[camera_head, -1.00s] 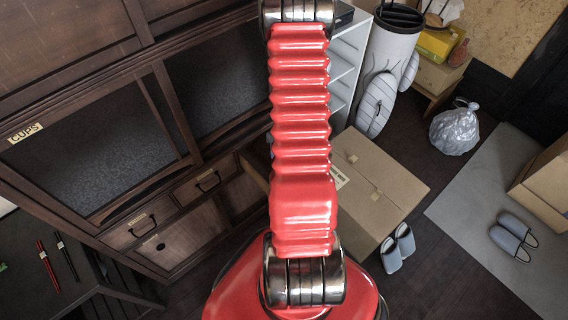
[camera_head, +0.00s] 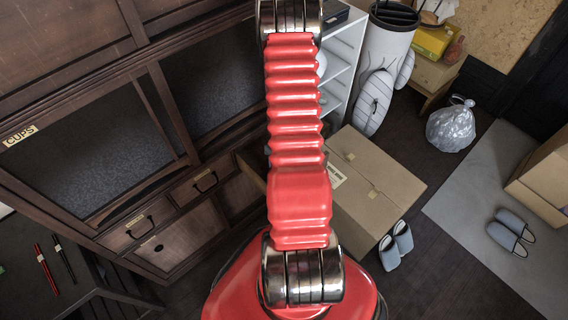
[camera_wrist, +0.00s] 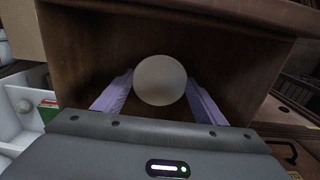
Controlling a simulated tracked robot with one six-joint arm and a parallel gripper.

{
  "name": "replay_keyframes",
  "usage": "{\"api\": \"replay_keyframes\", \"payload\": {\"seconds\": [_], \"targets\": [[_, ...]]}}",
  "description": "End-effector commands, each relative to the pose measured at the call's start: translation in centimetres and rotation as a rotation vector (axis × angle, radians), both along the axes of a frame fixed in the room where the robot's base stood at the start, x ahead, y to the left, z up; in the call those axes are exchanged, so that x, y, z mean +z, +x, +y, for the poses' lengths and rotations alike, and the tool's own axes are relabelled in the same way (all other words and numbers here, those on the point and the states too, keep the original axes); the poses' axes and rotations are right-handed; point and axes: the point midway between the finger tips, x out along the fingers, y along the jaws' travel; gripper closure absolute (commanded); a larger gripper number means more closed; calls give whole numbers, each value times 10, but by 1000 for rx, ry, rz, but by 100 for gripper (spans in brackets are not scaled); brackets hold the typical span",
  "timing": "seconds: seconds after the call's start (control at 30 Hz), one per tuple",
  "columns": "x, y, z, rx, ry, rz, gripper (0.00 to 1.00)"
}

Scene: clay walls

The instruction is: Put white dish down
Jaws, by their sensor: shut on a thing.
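The white dish (camera_wrist: 160,95) shows in the wrist view as a pale round shape between the two purple fingers of my gripper (camera_wrist: 160,77). My gripper is shut on it. Behind the dish is the brown inside of an open wooden compartment (camera_wrist: 78,60). I cannot tell whether the dish touches any surface of it. In the head view my red arm hides the dish and my gripper.
A dark wooden cabinet (camera_head: 90,75) labelled CUPS fills the left of the head view. A white shelf unit (camera_head: 343,62) stands right of my arm. A cardboard box (camera_head: 375,185), slippers (camera_head: 395,245) and a plastic bag (camera_head: 451,127) are on the floor.

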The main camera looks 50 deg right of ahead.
Motion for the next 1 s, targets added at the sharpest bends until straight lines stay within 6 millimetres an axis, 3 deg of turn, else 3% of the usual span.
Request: {"api": "replay_keyframes", "payload": {"seconds": [0.1,0.5,0.53,0.77,1.0], "targets": [[-9,0,0,0,0,0,61],[-12,0,1,1,0,0,61],[-12,0,1,1,0,0,34],[-12,1,0,2,0,0,18],[-12,1,1,2,0,0,17]]}}
